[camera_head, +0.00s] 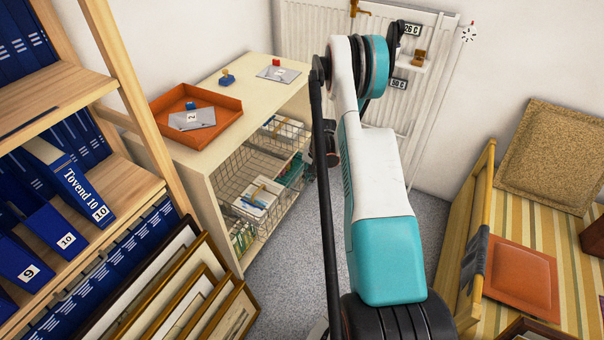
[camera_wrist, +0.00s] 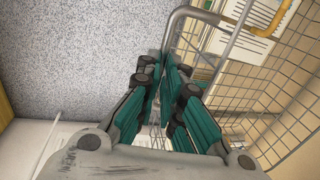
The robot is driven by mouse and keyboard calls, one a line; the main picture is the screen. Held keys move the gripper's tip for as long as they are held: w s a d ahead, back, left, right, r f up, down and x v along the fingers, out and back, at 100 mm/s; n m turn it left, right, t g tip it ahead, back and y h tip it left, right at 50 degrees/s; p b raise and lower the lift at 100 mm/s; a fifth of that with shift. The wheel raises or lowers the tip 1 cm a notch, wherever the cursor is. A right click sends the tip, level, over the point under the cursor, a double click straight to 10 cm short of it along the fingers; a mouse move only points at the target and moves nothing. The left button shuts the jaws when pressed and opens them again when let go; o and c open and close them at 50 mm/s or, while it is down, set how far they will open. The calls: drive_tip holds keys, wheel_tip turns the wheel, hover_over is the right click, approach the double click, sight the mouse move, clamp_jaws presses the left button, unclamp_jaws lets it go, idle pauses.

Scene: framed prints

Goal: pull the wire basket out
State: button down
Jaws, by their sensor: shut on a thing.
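In the head view a wire basket (camera_head: 238,180) sits in the open front of the pale wooden cabinet, with papers and books in it. In the wrist view its thick grey wire rim (camera_wrist: 232,40) and mesh (camera_wrist: 266,78) lie close ahead and to the right. My gripper (camera_wrist: 170,72) has its teal-padded fingers close together at the bent corner of this rim, shut on the wire. The exact contact is partly hidden between the fingers. In the head view the gripper is mostly hidden behind my arm, beside the cabinet front.
An orange tray (camera_head: 215,100) stands on the cabinet top (camera_head: 240,76). Another wire basket (camera_head: 290,130) is farther back. Framed prints (camera_head: 185,290) lean by the binder shelf at left. A striped bench (camera_head: 570,250) is at right. Grey floor (camera_head: 290,250) is clear before the cabinet.

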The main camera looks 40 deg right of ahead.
drive_tip(key=shift+s+d, duration=0.25)
drive_tip(key=shift+s, duration=0.55)
drive_tip(key=c, duration=1.7)
unclamp_jaws()
drive_tip(key=r, duration=0.4)
drive_tip(key=s+r, duration=0.1)
drive_tip(key=r, duration=0.3)
drive_tip(key=s+r, duration=0.1)
drive_tip(key=r, duration=0.2)
drive_tip(key=shift+d+r, duration=0.4)
